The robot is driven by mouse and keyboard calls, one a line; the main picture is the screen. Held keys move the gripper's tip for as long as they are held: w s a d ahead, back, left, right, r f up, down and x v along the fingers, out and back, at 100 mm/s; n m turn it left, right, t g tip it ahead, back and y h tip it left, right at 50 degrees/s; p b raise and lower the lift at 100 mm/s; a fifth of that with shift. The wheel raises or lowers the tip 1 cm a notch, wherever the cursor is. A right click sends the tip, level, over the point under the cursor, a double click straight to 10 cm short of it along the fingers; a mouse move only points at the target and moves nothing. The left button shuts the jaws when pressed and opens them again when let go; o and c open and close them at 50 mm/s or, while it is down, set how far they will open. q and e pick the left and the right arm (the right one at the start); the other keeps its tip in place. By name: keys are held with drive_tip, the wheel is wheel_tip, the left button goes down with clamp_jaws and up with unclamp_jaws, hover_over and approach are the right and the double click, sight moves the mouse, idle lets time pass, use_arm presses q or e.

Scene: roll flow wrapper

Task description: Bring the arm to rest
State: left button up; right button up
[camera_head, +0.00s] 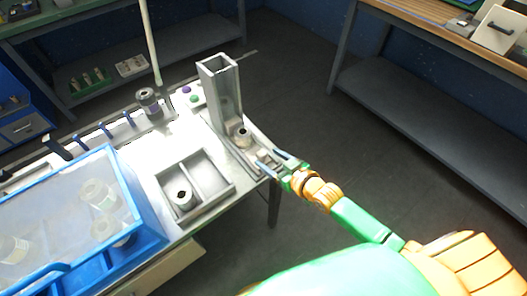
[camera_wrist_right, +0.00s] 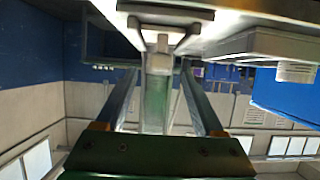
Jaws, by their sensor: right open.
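My right arm (camera_head: 352,216), green and orange, reaches in from the lower right. My right gripper (camera_head: 275,161) is at the near right edge of the work table, in front of the base of the upright square metal chute (camera_head: 222,88). Its two fingers are spread. In the right wrist view the gripper (camera_wrist_right: 158,68) shows open, with a pale bar-like metal part (camera_wrist_right: 157,85) seen between the fingers. I cannot tell whether the fingers touch it. My left gripper is not in view.
A grey metal roll (camera_head: 242,136) sits at the chute's foot. A two-part tray (camera_head: 214,202) holds another roll (camera_head: 183,197). A blue bin (camera_head: 150,240) with rolls stands at the lower left. A wooden-topped bench (camera_head: 430,20) stands at the upper right. The floor (camera_head: 310,115) between is clear.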

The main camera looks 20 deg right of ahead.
drive_tip(key=v, duration=0.2)
drive_tip(key=shift+s+d+r, duration=0.15)
drive_tip(key=shift+s, duration=0.15)
drive_tip(key=s+d+f+m+g+h, duration=0.1)
drive_tip(key=s+d+f+g+h, duration=0.2)
drive_tip(key=s+f, duration=0.75)
drive_tip(key=s+d+f+m+g+h, duration=0.15)
drive_tip(key=s+f+g, duration=0.5)
drive_tip(key=f, duration=0.75)
drive_tip(key=s+f+g, duration=0.1)
drive_tip(key=s+f, duration=0.1)
drive_tip(key=s, duration=0.6)
drive_tip(key=s+a+f+g, duration=0.1)
drive_tip(key=s+f, duration=0.1)
drive_tip(key=s, duration=0.6)
drive_tip(key=shift+a+n, duration=0.3)
drive_tip(key=shift+n, duration=0.15)
